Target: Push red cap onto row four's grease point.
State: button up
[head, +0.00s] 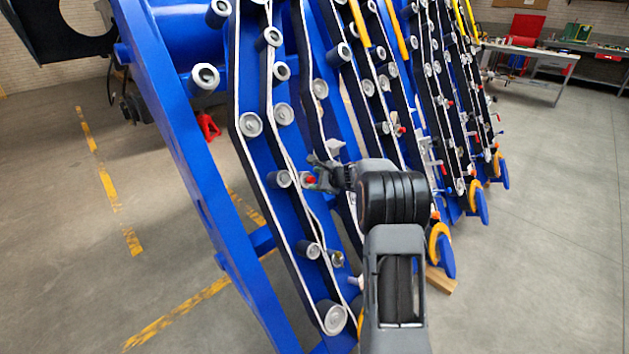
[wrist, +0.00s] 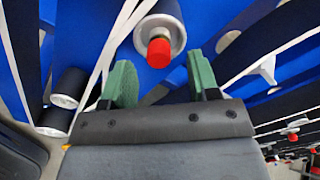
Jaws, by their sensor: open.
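A red cap (head: 310,180) sits at the end of a grey roller (head: 280,180) on one of the near rows, just left of my gripper (head: 324,177). In the wrist view the red cap (wrist: 159,53) is at the centre of the roller's pale end face (wrist: 160,33), with a metal fitting behind it. My gripper (wrist: 161,82) is open and empty. Its two green finger pads are wide apart, one on each side below the cap, and do not touch it. How deep the cap sits on the fitting is hidden. I cannot tell which row is row four.
Sloping blue rows with belts and several rollers (head: 250,124) surround my gripper closely. Other red caps show on farther rows, such as one (head: 401,130) to the right. A workbench (head: 530,52) stands at the back right. The floor (head: 560,230) to the right is clear.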

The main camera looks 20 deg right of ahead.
jog(key=v, duration=1.1)
jog(key=shift+s+d+r, duration=0.2)
jog(key=shift+s, duration=0.1)
jog(key=s+a+f+n+g+p, duration=0.2)
jog(key=s+a+f+n+g, duration=0.3)
jog(key=s+n, duration=0.35)
jog(key=s+a+r+n+g+h+p, duration=0.1)
jog(key=s+a+r+n+p, duration=0.3)
jog(key=s, duration=0.5)
jog(key=s+a+r+n+g+h+p, duration=0.1)
jog(key=s+a+r+n+h+p, duration=0.2)
jog(key=s+a+r+n, duration=0.6)
jog(key=shift+s+r+n+g+p, duration=0.15)
jog(key=shift+s+n+g+p, duration=0.25)
jog(key=shift+s+p, duration=0.3)
jog(key=shift+c, duration=0.5)
